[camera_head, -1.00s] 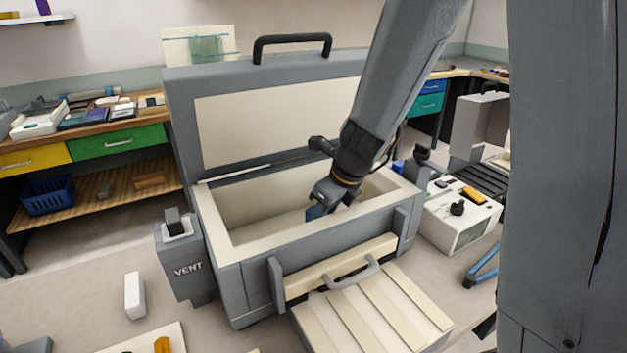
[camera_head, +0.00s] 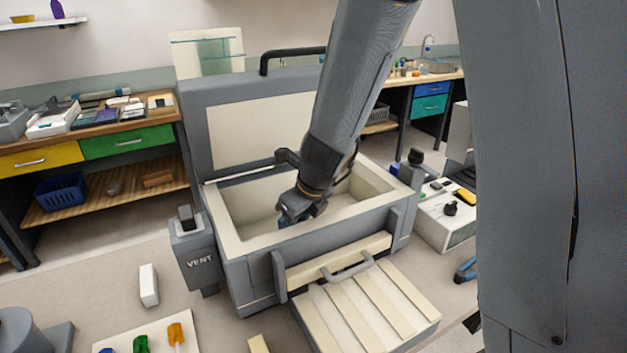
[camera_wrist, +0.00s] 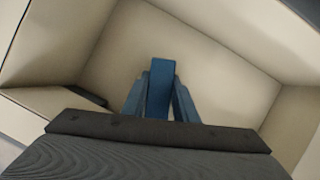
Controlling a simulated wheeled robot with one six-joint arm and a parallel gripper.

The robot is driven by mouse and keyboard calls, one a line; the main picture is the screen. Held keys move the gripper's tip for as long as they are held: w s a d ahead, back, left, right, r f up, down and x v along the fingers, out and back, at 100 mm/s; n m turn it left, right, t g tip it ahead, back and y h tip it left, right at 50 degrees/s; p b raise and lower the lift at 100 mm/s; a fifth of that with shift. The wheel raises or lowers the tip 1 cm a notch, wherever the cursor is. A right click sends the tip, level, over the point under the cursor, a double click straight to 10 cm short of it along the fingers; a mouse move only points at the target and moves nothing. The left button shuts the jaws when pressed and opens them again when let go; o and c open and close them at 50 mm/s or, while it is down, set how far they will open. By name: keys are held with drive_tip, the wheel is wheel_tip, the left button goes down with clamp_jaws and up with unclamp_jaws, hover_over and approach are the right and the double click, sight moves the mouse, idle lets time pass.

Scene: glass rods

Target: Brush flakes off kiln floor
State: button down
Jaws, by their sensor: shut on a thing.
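The kiln (camera_head: 240,262) is a grey box with a cream lining, and its lid (camera_head: 260,130) stands open at the back. My gripper (camera_head: 287,218) reaches down inside the kiln, in the left half of the opening. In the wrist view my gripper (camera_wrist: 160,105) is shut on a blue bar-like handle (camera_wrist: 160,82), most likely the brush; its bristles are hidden. The cream kiln floor (camera_wrist: 205,75) shows around the handle, with the walls on either side. I cannot make out flakes on it. A small dark strip lies at the left wall in the wrist view.
A vent box (camera_head: 195,250) stands against the kiln's left side. A cream slatted panel with a handle (camera_head: 360,310) lies in front. A white block (camera_head: 149,285) and a board with coloured-handled tools (camera_head: 140,345) lie front left. A white instrument (camera_head: 445,220) stands to the right.

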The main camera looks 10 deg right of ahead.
drive_tip(key=shift+s+a+f, duration=0.1)
drive_tip(key=shift+s+a, duration=0.15)
drive_tip(key=shift+a, duration=0.6)
drive_tip(key=shift+s+a+p, duration=0.15)
drive_tip(key=shift+a+p, duration=0.2)
drive_tip(key=shift+s+r+p, duration=0.1)
drive_tip(key=shift+r+p, duration=0.25)
drive_tip(key=shift+p, duration=0.15)
drive_tip(key=shift+d+r+p, duration=0.15)
drive_tip(key=shift+r+p, duration=0.2)
drive_tip(key=shift+r, duration=0.15)
drive_tip(key=shift+r+p, duration=0.65)
drive_tip(key=shift+p, duration=0.1)
wheel_tip(320, 180, up, 5)
drive_tip(key=p, duration=0.5)
drive_tip(key=shift+f+p, duration=0.2)
drive_tip(key=shift+p, duration=0.1)
